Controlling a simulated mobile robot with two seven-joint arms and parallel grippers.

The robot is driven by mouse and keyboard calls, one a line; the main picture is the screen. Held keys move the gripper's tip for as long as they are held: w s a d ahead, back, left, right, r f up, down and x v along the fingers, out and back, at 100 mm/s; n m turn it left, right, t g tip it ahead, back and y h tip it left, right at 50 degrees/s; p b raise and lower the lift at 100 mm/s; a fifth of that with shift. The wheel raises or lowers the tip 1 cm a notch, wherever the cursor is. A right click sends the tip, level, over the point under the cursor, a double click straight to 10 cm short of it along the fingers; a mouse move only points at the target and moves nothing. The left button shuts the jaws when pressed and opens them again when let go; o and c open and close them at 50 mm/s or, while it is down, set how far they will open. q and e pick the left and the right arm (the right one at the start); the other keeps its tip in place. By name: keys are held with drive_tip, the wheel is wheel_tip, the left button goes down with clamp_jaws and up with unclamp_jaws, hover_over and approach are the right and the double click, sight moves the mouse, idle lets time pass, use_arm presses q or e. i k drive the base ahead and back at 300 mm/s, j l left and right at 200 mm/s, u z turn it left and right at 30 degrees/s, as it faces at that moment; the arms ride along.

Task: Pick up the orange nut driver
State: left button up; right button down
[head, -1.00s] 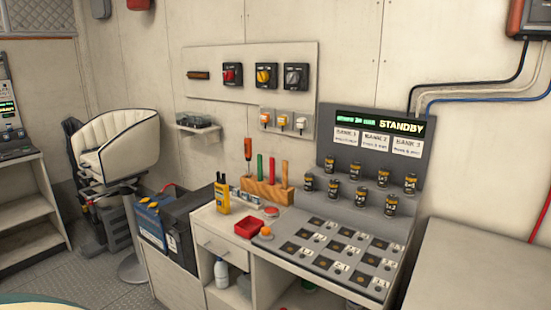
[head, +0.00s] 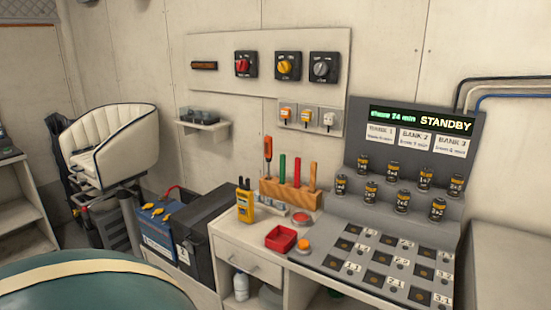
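The orange nut driver (head: 268,149) stands upright at the left end of a wooden tool block (head: 290,195), with its orange handle up and its dark shaft below. The block sits at the back of the white workbench, against the wall. A green-handled tool (head: 283,168), a red-handled tool (head: 297,171) and a wooden-handled tool (head: 312,176) stand in the same block to its right. Neither of my grippers shows in the head view.
A yellow meter (head: 245,203) stands just left of the block. A red tray (head: 281,239), an orange button (head: 304,246) and a red button (head: 301,218) are in front. A panel with cylindrical cells (head: 402,201) is at right. A green rounded surface (head: 95,285) fills the near left.

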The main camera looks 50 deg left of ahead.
sight(267, 140)
drive_tip(key=j, duration=0.45)
drive_tip(key=k+j+z, duration=0.15)
drive_tip(key=j, duration=0.7)
drive_tip(key=k+j+z, duration=0.15)
drive_tip(key=j, duration=0.25)
drive_tip(key=k+j, duration=0.1)
drive_tip(key=j, duration=0.35)
